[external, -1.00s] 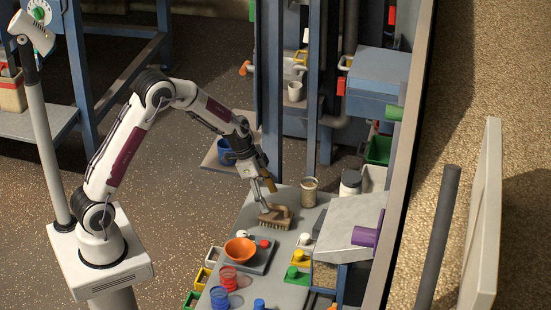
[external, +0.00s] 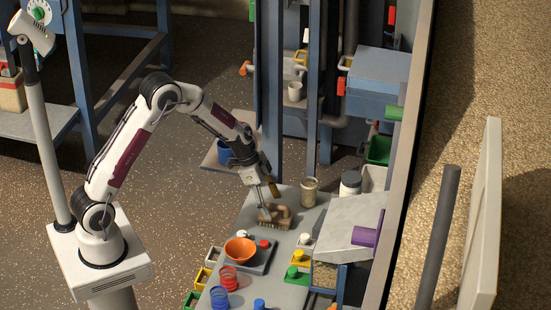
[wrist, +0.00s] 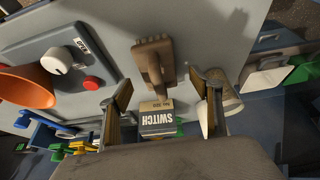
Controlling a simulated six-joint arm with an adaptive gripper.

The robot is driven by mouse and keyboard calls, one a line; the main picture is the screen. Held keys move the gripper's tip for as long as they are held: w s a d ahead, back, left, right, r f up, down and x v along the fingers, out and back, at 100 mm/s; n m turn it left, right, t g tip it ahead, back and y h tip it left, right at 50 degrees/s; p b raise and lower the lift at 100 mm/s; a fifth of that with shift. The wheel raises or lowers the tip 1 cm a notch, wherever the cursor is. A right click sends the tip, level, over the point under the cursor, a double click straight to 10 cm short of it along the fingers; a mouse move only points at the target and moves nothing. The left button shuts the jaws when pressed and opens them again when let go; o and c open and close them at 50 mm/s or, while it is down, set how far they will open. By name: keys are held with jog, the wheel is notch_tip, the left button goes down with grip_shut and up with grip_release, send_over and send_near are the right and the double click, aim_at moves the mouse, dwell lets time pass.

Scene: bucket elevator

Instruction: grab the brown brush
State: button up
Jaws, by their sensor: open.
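The brown brush (external: 275,217) lies on the grey table in the external view, bristles facing the near side, with a raised handle. In the wrist view the brush (wrist: 153,62) is ahead of my gripper and its handle points toward the space between the fingers. My gripper (external: 265,211) is at the brush in the external view, just at its left side. In the wrist view my gripper (wrist: 165,100) is open, one finger on each side, with nothing clamped. Whether a finger touches the brush, I cannot tell.
An orange bowl (external: 240,251) and a panel with a red button (external: 264,243) stand in front of the brush. A beige cup (external: 309,192) stands behind it at right. A box marked SWITCH (wrist: 157,118) shows between the fingers in the wrist view. Red coils (external: 229,277) stand nearer.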

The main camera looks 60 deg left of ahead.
aim_at(276, 214)
dwell(0.3)
jog(key=shift+s+x, duration=0.1)
jog(key=shift+x, duration=0.8)
jog(key=shift+s+x, duration=0.15)
jog(key=shift+x, duration=1.6)
jog(key=shift+w+d, duration=0.1)
jog(key=c, duration=1.3)
